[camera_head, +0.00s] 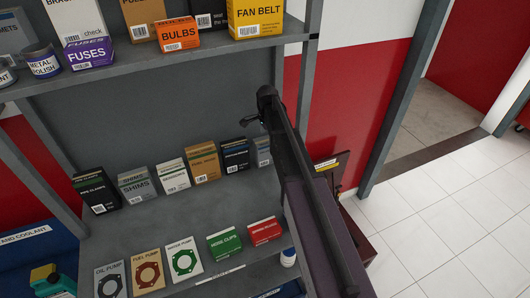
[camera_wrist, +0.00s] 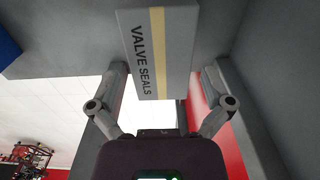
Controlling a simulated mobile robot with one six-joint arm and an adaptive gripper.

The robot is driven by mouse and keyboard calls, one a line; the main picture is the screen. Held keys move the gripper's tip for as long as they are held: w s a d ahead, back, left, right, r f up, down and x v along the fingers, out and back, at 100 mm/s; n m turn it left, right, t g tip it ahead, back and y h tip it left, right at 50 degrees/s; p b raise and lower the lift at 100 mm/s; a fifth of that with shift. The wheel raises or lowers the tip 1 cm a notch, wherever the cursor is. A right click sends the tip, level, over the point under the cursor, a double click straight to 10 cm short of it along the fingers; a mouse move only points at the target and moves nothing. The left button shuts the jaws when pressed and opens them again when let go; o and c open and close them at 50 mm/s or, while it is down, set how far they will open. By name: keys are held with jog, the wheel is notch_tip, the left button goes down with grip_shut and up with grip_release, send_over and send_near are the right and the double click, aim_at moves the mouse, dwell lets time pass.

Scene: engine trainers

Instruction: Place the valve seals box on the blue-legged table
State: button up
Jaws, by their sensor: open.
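The valve seals box (camera_wrist: 158,60) is grey-white with a pale yellow stripe, and its label reads VALVE SEALS in the wrist view. My gripper (camera_wrist: 166,72) is open, with one finger on each side of the box and visible gaps between. The gripper also shows in the head view (camera_head: 260,108), in front of the shelf unit. A grey box (camera_head: 263,150) at the right end of the middle shelf is partly hidden by my arm; I cannot read its label. The blue-legged table is not recognisable in either view.
The shelf unit (camera_head: 150,65) holds several labelled boxes, including shims (camera_head: 136,187), fuses (camera_head: 88,54) and hose clips (camera_head: 224,244). Its right upright is close to my arm. Open white tiled floor (camera_head: 450,220) lies to the right, beyond a red wall (camera_head: 340,110).

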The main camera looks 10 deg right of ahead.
aim_at(267, 151)
jog(key=shift+f+b, duration=2.55)
jog(key=shift+f, duration=0.05)
jog(key=shift+c, duration=0.2)
jog(key=shift+s, duration=0.1)
jog(key=c, duration=1)
